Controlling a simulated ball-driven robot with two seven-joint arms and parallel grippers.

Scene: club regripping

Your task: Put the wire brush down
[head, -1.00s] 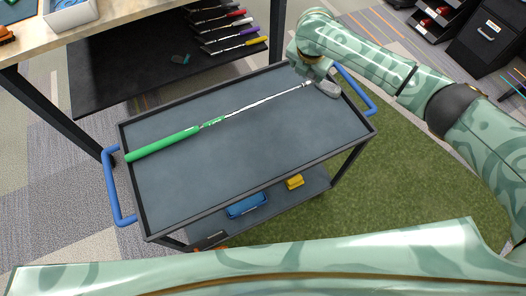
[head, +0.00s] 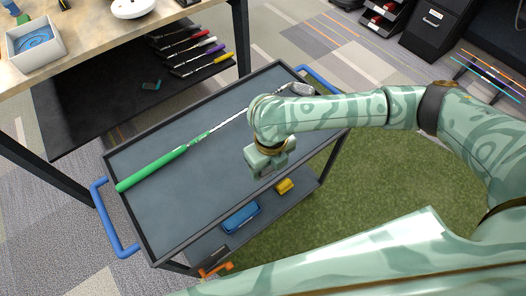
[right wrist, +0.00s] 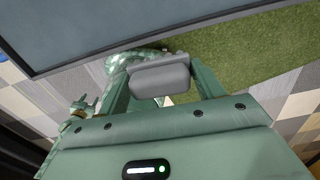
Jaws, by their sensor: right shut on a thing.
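My right gripper (head: 268,163) is above the front long side of the cart top, pointing down. In the right wrist view its fingers (right wrist: 160,88) are shut on a grey block (right wrist: 158,76), which I take to be the wire brush; no bristles show. The golf club lies diagonally on the cart top, with its green grip (head: 150,169) at the left and its grey head (head: 301,89) at the far right corner. The wrist partly covers its shaft. What looks like my left gripper (right wrist: 84,105) is small in the right wrist view, its opening unclear.
The cart's dark top (head: 215,185) is bare in front of the club, inside a raised rim. A blue block (head: 241,217) and a yellow block (head: 284,186) are on the lower shelf. A wooden bench (head: 90,40) with a white tray (head: 35,44) stands at the back left.

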